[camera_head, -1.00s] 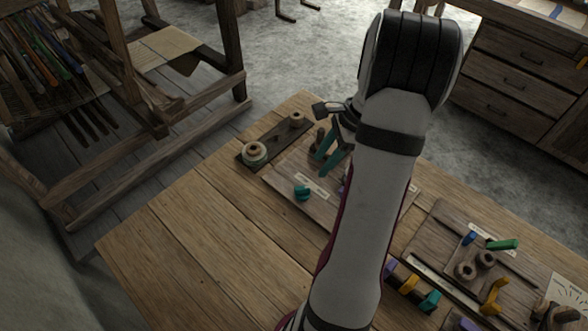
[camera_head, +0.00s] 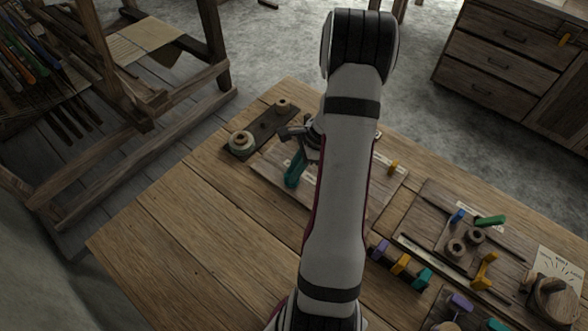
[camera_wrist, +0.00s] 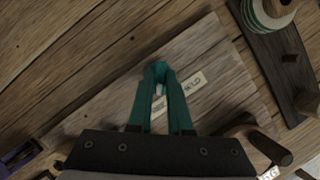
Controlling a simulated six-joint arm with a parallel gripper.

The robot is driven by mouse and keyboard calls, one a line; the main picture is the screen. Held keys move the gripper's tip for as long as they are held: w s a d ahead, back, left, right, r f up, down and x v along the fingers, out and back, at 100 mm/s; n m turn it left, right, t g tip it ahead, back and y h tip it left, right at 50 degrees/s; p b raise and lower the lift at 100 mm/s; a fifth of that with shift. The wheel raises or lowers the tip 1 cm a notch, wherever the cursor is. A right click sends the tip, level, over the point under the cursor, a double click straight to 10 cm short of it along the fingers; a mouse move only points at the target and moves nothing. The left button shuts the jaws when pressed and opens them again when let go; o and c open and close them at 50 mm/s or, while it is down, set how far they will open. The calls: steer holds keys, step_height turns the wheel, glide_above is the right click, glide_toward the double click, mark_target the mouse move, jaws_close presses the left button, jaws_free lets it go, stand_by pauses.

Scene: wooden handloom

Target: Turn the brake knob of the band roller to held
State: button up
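A small teal knob (camera_wrist: 158,70) sits on a pale wooden board, which shows in the wrist view (camera_wrist: 110,108) and the head view (camera_head: 342,203). My gripper (camera_wrist: 159,76) has two teal fingers pointing down at the board. Their tips are at the knob, one on each side. A gap shows between the fingers farther back, with a pale label (camera_wrist: 194,83) beside them. The similar colours hide whether the tips press on the knob. In the head view my gripper (camera_head: 291,182) covers the knob. I cannot read which label says held.
A dark strip with a banded spool (camera_head: 241,143) and a small peg (camera_head: 283,104) lies behind the board. A dark wooden peg (camera_wrist: 262,146) stands close to my gripper. A yellow knob (camera_head: 393,167) is at the board's right. The table's left front (camera_head: 180,240) is clear.

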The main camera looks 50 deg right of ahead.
jaws_close()
steer(key=shift+n, duration=0.3)
steer(key=n+g+y, duration=0.1)
steer(key=n, duration=0.2)
steer(key=shift+w+n, duration=0.1)
steer(key=shift+n, duration=0.3)
steer(key=n+g, duration=0.1)
steer(key=n, duration=0.2)
steer(key=shift+w+n+g, duration=0.1)
steer(key=shift+n+g, duration=0.2)
steer(key=shift+g, duration=0.1)
steer(key=n+g, duration=0.1)
steer(key=n, duration=0.3)
steer(key=shift+w+g, duration=0.15)
steer(key=shift+g, duration=0.25)
steer(key=shift+n+g+h, duration=0.4)
steer(key=shift+n+g, duration=0.1)
steer(key=shift+n, duration=1.3)
steer(key=shift+a+n, duration=0.1)
steer(key=shift+n, duration=0.2)
